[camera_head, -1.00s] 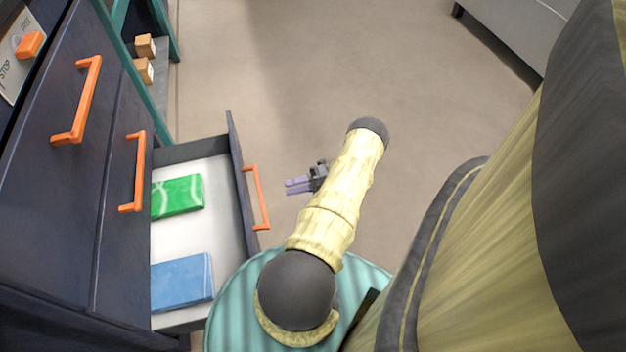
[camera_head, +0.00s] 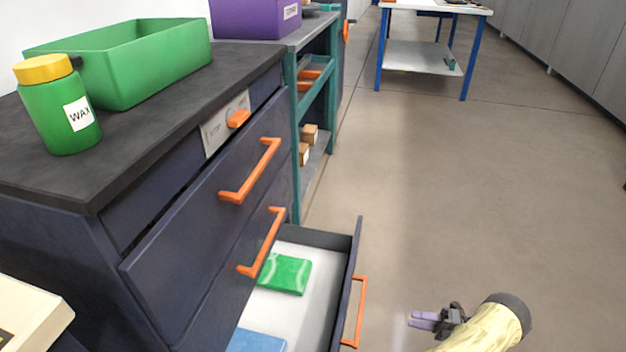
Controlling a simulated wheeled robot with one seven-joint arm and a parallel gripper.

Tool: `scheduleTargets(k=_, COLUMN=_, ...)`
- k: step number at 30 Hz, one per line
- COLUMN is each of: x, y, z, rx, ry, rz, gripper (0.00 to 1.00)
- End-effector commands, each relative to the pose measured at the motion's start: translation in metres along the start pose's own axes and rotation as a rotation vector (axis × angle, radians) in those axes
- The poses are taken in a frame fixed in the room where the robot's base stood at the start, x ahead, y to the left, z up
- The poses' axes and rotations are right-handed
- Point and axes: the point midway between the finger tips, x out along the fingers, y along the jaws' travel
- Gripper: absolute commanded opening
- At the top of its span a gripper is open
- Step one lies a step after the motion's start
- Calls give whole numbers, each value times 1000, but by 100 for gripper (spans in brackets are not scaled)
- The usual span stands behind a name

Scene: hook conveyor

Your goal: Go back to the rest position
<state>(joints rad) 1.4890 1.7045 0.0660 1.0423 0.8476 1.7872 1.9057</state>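My gripper (camera_head: 423,320), with purple fingers on a dark grey mount, is at the lower right, to the right of the open drawer's front and apart from it. The two fingers lie close together in this view, and I cannot tell whether they are open or shut. I see nothing held in them. My pale yellow forearm runs out of the bottom edge of the picture.
An open lower drawer (camera_head: 352,262) with an orange handle (camera_head: 360,312) holds a green packet (camera_head: 286,273) and a blue one (camera_head: 255,342). On the dark counter stand a green bin (camera_head: 140,75) and a WAX jar (camera_head: 58,115). The floor to the right is clear.

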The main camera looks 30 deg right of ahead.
Motion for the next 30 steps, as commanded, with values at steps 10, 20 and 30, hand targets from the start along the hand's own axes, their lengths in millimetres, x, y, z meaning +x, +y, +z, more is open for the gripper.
scheduleTargets(k=10, x=22, y=24, z=12, rx=-82, ry=90, rz=-73, gripper=35)
scheduleTargets(k=20, x=113, y=108, z=29, rx=-492, ry=501, rz=-305, gripper=35)
scheduleTargets(k=30, x=199, y=198, z=6, rx=-1020, ry=1011, rz=-389, gripper=35)
